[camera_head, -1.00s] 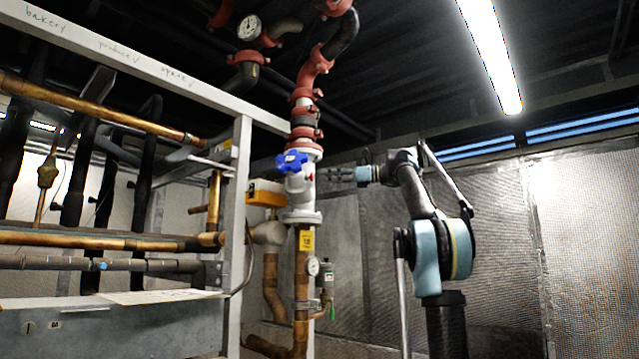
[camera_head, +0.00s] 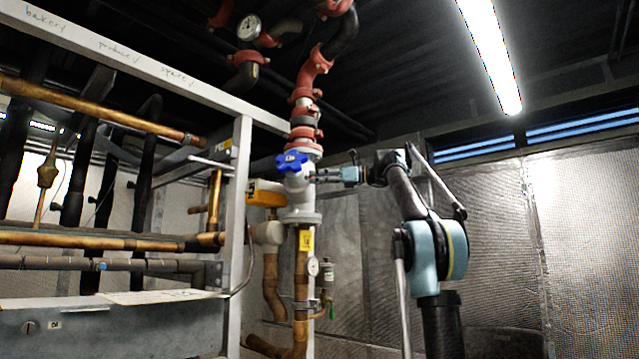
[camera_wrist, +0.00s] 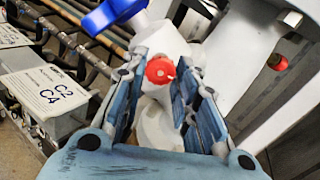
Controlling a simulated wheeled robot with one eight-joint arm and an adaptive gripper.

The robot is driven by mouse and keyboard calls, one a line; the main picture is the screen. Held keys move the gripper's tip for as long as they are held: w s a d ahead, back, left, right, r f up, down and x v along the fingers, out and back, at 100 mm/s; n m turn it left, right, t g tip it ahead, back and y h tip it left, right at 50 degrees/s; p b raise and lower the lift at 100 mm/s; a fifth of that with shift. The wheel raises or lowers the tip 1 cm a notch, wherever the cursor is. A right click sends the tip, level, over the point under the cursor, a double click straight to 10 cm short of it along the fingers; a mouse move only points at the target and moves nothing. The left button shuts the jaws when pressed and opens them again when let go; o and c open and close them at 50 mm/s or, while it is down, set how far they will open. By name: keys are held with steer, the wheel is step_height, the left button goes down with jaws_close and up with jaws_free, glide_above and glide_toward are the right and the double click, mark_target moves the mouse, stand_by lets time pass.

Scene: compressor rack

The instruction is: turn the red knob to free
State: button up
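The red knob (camera_wrist: 160,70) is small and round with a white mark on its face. It sits on the white valve body (camera_head: 299,190) and shows between my gripper's fingers in the wrist view. My gripper (camera_wrist: 158,82) is open, with one finger on each side of the knob; I cannot tell whether either finger touches it. In the head view my gripper (camera_head: 318,176) reaches the valve's right side, and its fingertips hide the knob there. A blue handwheel (camera_head: 291,161) is on the same valve, left of my gripper; it also shows in the wrist view (camera_wrist: 112,14).
A white upright post (camera_head: 238,220) and copper pipes (camera_head: 110,240) stand left of the valve. A yellow box (camera_head: 266,193) is behind it. Another red round part (camera_wrist: 278,62) shows at right in the wrist view.

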stand_by(0.3)
steer(key=n, duration=1.3)
steer(key=shift+n, duration=2.4)
steer(key=o, duration=1.1)
steer(key=shift+w, duration=0.1)
steer(key=shift+c, duration=0.2)
steer(key=shift+d, duration=0.1)
